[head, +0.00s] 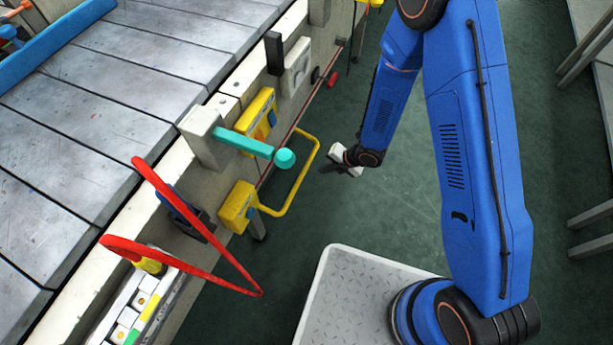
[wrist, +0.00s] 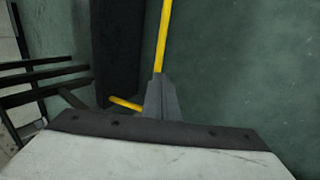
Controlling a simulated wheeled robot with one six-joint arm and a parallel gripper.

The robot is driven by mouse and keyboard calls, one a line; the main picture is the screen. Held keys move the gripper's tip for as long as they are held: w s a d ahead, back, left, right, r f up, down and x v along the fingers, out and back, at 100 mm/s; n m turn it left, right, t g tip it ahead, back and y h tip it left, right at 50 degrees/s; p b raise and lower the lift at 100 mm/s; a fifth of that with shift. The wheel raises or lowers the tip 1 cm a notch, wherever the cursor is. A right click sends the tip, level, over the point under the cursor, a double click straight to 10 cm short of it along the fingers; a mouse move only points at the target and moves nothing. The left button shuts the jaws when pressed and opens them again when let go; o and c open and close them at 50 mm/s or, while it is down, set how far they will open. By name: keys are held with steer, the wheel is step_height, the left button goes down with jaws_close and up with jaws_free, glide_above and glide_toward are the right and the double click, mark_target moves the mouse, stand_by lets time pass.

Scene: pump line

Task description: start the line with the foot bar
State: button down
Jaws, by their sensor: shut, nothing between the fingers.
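The foot bar (head: 304,178) is a yellow U-shaped bar low on the side of the line, joined to a yellow box (head: 238,206). My gripper (head: 326,168) is just right of the bar's outer run in the head view, with its fingers shut and empty. In the wrist view my gripper's shut fingers (wrist: 162,96) overlap the yellow bar (wrist: 163,38), which runs up behind their tips. A short yellow end also shows left of the fingers. I cannot tell whether the fingers touch the bar.
A teal lever with a ball knob (head: 284,158) sticks out above the bar. A red loop (head: 185,222) stands out at the lower left over a button panel (head: 143,300). A thin red cord runs along the conveyor (head: 95,105) side. Green floor (head: 375,215) is clear right of the bar.

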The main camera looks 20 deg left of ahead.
mark_target(302, 178)
stand_by(0.3)
steer(key=x, duration=1.4)
steer(key=shift+w, duration=0.1)
steer(key=shift+f, duration=0.1)
steer(key=shift+a+f, duration=0.1)
steer(key=shift+f, duration=1.15)
steer(key=shift+a+f, duration=0.15)
steer(key=shift+f, duration=1.1)
steer(key=shift+r, duration=0.15)
